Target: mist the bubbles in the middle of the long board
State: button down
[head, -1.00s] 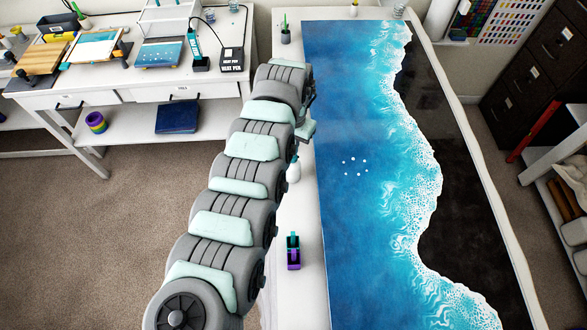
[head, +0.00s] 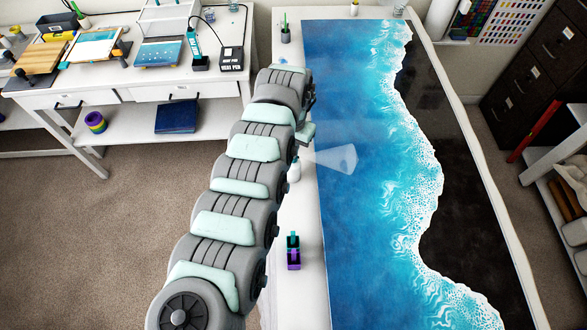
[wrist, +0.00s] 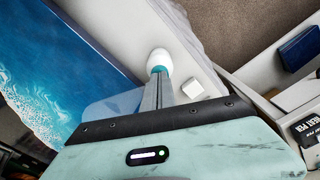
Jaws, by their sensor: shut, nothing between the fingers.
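The long board (head: 345,250) is a blue ocean resin piece with white foam lacing and a dark strip along its right side. A pale, translucent cone of mist (head: 338,158) spreads rightward over its middle from the left edge; it also shows in the wrist view (wrist: 112,107). No white bubble dots are visible there. A white bottle (head: 294,172) stands on the table just left of the board; in the wrist view the white bottle (wrist: 159,58) has a teal part at my fingertips. My gripper (wrist: 158,78) is shut with nothing between its fingers, at the bottle; whether it touches is unclear.
A small black, teal and purple holder (head: 293,252) stands on the table's left strip, nearer the front. A plant pot (head: 285,36) stands at the back. A side bench (head: 150,90) with tools and a heat pen station is at left.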

jog(key=shift+r, duration=0.1)
jog(key=shift+r+p, duration=0.6)
jog(key=shift+r, duration=0.3)
dwell(0.5)
